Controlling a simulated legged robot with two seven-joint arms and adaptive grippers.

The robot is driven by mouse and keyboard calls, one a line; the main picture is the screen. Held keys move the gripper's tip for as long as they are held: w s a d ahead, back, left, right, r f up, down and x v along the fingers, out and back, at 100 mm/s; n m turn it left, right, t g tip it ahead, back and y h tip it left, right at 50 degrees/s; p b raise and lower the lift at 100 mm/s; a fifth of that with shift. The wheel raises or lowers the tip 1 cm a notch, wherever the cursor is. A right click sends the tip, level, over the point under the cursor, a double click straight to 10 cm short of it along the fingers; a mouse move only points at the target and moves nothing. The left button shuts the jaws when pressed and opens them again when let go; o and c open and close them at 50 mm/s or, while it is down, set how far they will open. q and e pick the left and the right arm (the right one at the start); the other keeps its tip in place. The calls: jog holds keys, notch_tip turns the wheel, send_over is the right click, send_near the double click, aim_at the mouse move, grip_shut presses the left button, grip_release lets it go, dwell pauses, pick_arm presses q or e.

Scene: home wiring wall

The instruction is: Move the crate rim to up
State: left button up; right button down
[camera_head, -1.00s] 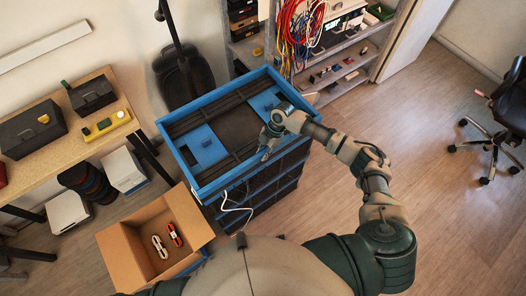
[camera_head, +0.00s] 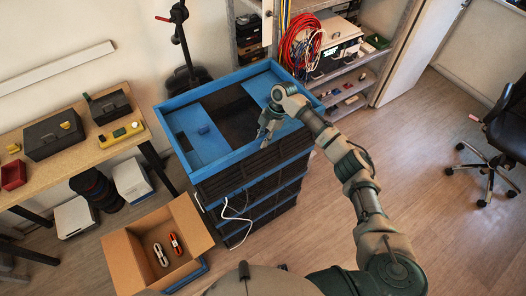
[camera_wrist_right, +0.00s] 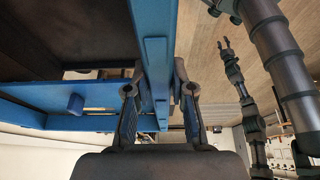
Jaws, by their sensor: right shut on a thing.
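The blue crate rim (camera_head: 228,162) runs around the top of the dark crate stack, with its near edge facing me. My right gripper (camera_head: 266,138) comes down on the near edge, right of its middle. In the right wrist view the rim (camera_wrist_right: 157,50) passes as a blue bar between the two fingers of the right gripper (camera_wrist_right: 160,92), which is shut on it. The fingertips' exact contact is partly hidden by the rim.
An open cardboard box (camera_head: 128,262) with cables stands left of the stack. A white cable (camera_head: 236,212) hangs at the stack's front. A workbench (camera_head: 90,152) is at left, shelves (camera_head: 352,82) behind. The floor at right is clear up to an office chair.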

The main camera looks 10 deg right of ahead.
jog(key=shift+w+d+r, duration=0.2)
jog(key=shift+d+r, duration=0.1)
jog(key=shift+r, duration=0.25)
pick_arm(q)
jog(key=shift+w+a+r, duration=0.1)
jog(key=shift+w+r, duration=0.4)
jog(key=shift+w, duration=0.1)
pick_arm(e)
jog(key=shift+w+r, duration=0.1)
jog(key=shift+r, duration=0.15)
jog(key=c, duration=1)
grip_release()
pick_arm(q)
jog(key=shift+s+d+r, duration=0.1)
jog(key=shift+s+d, duration=0.15)
pick_arm(e)
jog(key=shift+d+f, duration=0.2)
jog(key=shift+d, duration=0.1)
jog(key=shift+r, duration=0.15)
jog(key=v, duration=1.1)
jog(key=shift+d+r, duration=0.2)
jog(key=shift+d, duration=0.25)
